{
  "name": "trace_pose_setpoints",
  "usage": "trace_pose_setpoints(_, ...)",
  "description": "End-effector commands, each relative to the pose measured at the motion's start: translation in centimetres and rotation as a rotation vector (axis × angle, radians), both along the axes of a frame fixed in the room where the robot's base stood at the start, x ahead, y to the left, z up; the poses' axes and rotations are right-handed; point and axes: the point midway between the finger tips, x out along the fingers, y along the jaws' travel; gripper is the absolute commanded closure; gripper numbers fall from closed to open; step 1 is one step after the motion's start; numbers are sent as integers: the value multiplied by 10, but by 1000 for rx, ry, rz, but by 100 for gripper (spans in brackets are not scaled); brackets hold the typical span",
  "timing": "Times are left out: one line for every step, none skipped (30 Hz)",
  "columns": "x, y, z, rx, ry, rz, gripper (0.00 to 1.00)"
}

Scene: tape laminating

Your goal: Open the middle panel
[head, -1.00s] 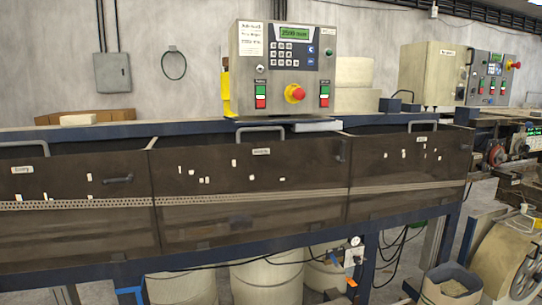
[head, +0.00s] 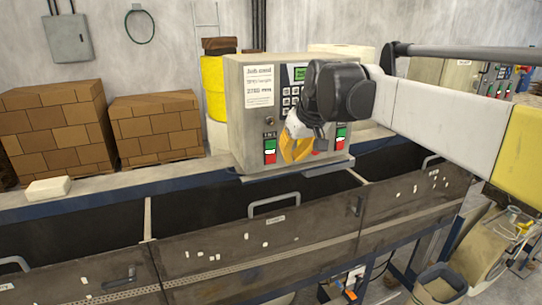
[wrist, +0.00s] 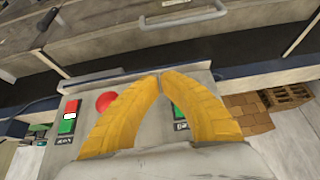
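The middle panel (head: 215,250) is a dark brown front panel with a light handle (head: 274,203) on its top edge and small white marks. It stands upright in line with the panels beside it. My gripper (head: 297,157), with yellow fingers, is in front of the control box, above and behind the panel's handle, and does not touch it. In the wrist view my gripper (wrist: 160,75) has its two fingertips together with nothing between them. A light handle (wrist: 183,15) shows near the top there, beyond the fingertips.
The control box (head: 250,85), with buttons and a screen, stands behind the middle panel and close to my gripper. A left panel (head: 100,280) and a right panel (head: 415,205) flank it. Dark open troughs (head: 225,205) lie behind the panels. Stacked brown boxes (head: 50,120) stand behind.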

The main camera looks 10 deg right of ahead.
Motion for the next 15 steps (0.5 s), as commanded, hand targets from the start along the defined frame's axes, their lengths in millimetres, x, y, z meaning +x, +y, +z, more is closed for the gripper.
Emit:
trace_pose_setpoints(2,1,-3,0,0,1,100)
trace_pose_setpoints(4,1,-7,0,0,1,100)
trace_pose_setpoints(6,2,-11,0,0,1,100)
trace_pose_setpoints(8,2,-15,0,0,1,100)
trace_pose_setpoints(11,3,-20,0,0,1,100)
trace_pose_setpoints(14,4,-26,0,0,1,100)
trace_pose_setpoints(17,5,-32,0,0,1,100)
trace_pose_setpoints(21,6,-37,0,0,1,100)
trace_pose_setpoints(25,7,-45,0,0,1,100)
trace_pose_setpoints(28,8,-50,-1,0,0,100)
trace_pose_setpoints(32,9,-56,-1,0,0,100)
trace_pose_setpoints(36,10,-64,-1,0,-1,100)
trace_pose_setpoints(39,11,-69,-1,0,-1,100)
trace_pose_setpoints(42,12,-74,-1,0,-1,100)
trace_pose_setpoints(46,13,-81,-1,0,-1,100)
